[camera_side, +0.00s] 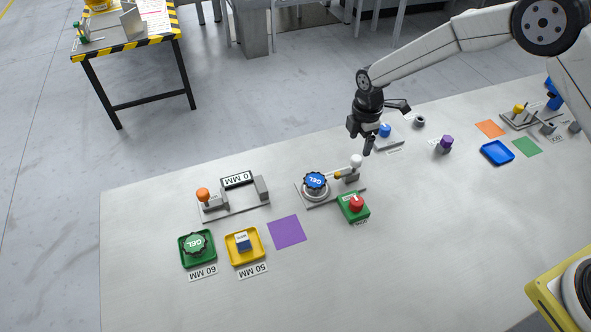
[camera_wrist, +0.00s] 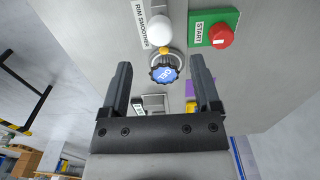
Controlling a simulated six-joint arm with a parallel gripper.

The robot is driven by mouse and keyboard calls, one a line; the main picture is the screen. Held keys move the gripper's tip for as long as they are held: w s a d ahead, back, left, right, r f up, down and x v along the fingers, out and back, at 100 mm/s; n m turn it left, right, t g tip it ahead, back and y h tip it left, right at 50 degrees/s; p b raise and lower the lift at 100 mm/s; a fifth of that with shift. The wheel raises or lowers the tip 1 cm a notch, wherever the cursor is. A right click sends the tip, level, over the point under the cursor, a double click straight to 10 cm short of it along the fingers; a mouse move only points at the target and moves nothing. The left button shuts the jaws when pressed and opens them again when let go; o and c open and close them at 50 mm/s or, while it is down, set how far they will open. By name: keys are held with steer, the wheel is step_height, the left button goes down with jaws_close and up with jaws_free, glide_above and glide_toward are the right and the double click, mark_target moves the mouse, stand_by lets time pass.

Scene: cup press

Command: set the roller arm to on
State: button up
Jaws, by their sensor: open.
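The roller arm has a white ball knob (camera_side: 356,160) on a grey block and a small yellow roller (camera_side: 338,175) pointing at a blue GEL cup (camera_side: 315,181). The cup stands on a round grey seat. In the wrist view, the white knob (camera_wrist: 159,30) is top centre, the yellow roller (camera_wrist: 165,50) just below it, beside the blue-topped cup (camera_wrist: 164,72). I cannot tell whether roller and cup touch. My gripper (camera_side: 361,138) is open and empty, above and behind the knob. In the wrist view its fingers (camera_wrist: 160,66) frame the cup, with the knob beyond the tips.
A red START button on a green box (camera_side: 355,207) stands close in front of the roller arm. A 0 MM station with an orange knob (camera_side: 203,195) is left. Green (camera_side: 185,262) and yellow (camera_side: 235,262) trays lie front left.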

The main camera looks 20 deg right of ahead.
mark_target(357, 158)
steer(key=shift+f, duration=3.4)
jaws_close()
